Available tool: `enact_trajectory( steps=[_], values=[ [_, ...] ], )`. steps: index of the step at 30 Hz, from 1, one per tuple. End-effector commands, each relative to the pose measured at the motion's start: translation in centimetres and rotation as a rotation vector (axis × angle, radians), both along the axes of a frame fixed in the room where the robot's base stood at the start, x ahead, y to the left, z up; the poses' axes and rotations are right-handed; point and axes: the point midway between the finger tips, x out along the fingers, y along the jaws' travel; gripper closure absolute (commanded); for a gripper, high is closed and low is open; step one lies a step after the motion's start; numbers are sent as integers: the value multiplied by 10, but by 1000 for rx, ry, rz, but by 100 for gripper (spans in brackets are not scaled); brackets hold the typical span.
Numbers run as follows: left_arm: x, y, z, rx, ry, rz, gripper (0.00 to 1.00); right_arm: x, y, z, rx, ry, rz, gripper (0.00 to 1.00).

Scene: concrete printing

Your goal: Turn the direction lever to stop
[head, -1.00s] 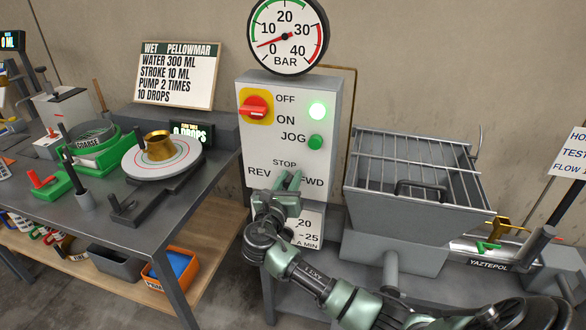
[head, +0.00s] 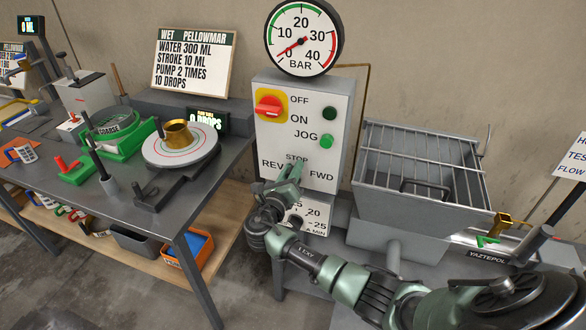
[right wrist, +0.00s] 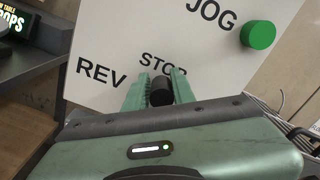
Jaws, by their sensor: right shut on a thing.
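The direction lever (right wrist: 160,92) shows as a short black cylinder just below the word STOP in the right wrist view. It lies between REV on the left and FWD on the right of the light grey control box (head: 340,130). My right gripper (head: 291,170) is at the lower part of the box face. Its two green fingers (right wrist: 158,88) are closed around the black lever end, one on each side. The lever's pivot is hidden behind the gripper. My left gripper is not in view.
The red switch (head: 268,106), dark lamp (head: 301,113) and green JOG button (head: 326,140) sit above the gripper. A grated hopper (head: 420,180) stands close on the right. A bench with a round plate (head: 205,148) is on the left. A pressure gauge (head: 304,40) tops the box.

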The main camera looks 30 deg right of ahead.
Motion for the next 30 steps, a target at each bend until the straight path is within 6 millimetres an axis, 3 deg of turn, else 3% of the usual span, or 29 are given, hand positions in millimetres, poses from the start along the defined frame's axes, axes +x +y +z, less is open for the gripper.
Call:
enact_trajectory(
  steps=[5, 6, 8, 19, 30],
  values=[
    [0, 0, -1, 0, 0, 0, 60, -2, -1, -5, -1, 10, -5, 100],
    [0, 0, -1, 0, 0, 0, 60, -2, -1, -5, -1, 10, -5, 70],
    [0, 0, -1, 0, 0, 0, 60, -2, -1, -5, -1, 9, -5, 57],
    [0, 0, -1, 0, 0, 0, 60, -3, 3, -2, 1, 2, 0, 57],
    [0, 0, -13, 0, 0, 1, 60, -42, 46, -5, 3, 4, -1, 57]
  ],
)
